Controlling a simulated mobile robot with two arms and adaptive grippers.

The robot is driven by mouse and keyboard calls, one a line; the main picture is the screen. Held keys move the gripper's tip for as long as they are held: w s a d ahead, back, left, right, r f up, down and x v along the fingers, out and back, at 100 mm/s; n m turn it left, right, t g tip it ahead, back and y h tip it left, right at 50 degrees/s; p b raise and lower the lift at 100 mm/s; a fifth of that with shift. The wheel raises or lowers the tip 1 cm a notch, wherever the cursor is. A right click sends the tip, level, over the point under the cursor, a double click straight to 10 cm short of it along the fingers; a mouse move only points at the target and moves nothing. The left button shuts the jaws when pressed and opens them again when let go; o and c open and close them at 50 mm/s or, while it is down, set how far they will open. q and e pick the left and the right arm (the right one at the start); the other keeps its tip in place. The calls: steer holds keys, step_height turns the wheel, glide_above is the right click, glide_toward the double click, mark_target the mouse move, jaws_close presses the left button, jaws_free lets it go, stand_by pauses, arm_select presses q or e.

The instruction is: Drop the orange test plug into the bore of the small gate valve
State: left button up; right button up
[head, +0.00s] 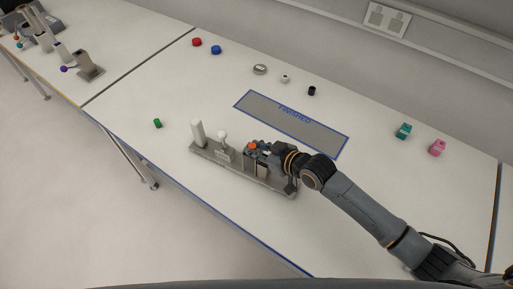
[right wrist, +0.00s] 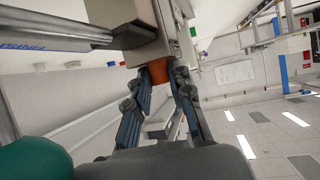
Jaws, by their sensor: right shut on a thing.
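The orange test plug (head: 253,145) is between the fingertips of my right gripper (head: 260,149), above the right part of a grey metal fixture (head: 226,159). In the right wrist view the fingers (right wrist: 160,78) are shut on the plug (right wrist: 159,70), and its far end is against or just beside a beige-grey block (right wrist: 145,52). This block looks like a valve body on the fixture. I cannot tell whether the plug is in a bore, as the bore is hidden. My left gripper is not in view.
The fixture also carries a white post (head: 197,133) and a white-knobbed part (head: 222,137). A grey mat marked FINISHED (head: 318,131) lies behind it. A green cap (head: 157,123) is to the left; teal (head: 403,131) and pink (head: 437,147) blocks are to the right.

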steer(key=shift+s+f, duration=0.2)
steer(key=shift+f, duration=0.15)
steer(key=o, duration=0.9)
steer(key=shift+f, duration=0.1)
steer(key=v, duration=1.2)
steer(key=shift+w+r, duration=0.15)
steer(key=shift+r, duration=0.3)
steer(key=shift+a, duration=0.1)
